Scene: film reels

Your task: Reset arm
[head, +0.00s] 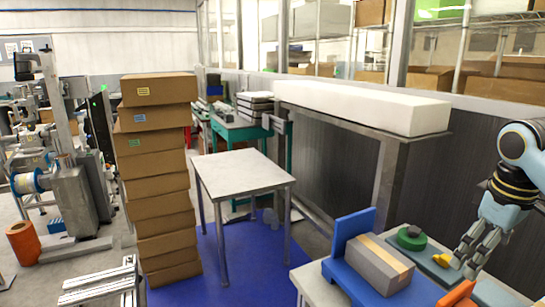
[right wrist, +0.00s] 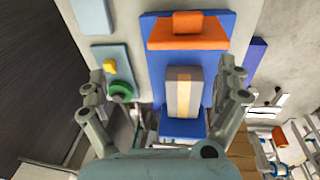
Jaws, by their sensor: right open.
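My right arm comes in from the right edge in the head view. Its gripper (head: 472,254) hangs over the work table beside the yellow piece. In the right wrist view its two fingers stand wide apart with nothing between the tips (right wrist: 163,72). A grey-brown box with a tan stripe (head: 372,262) sits on a blue fixture (head: 350,228); the box also shows in the right wrist view (right wrist: 179,92), between and beyond the fingers. My left gripper is in neither view.
An orange block (right wrist: 188,32) is on the fixture. Stacked cartons (head: 160,180) stand left; a bare grey table (head: 240,172) stands mid-floor. A wall shelf bears a long white block (head: 360,103).

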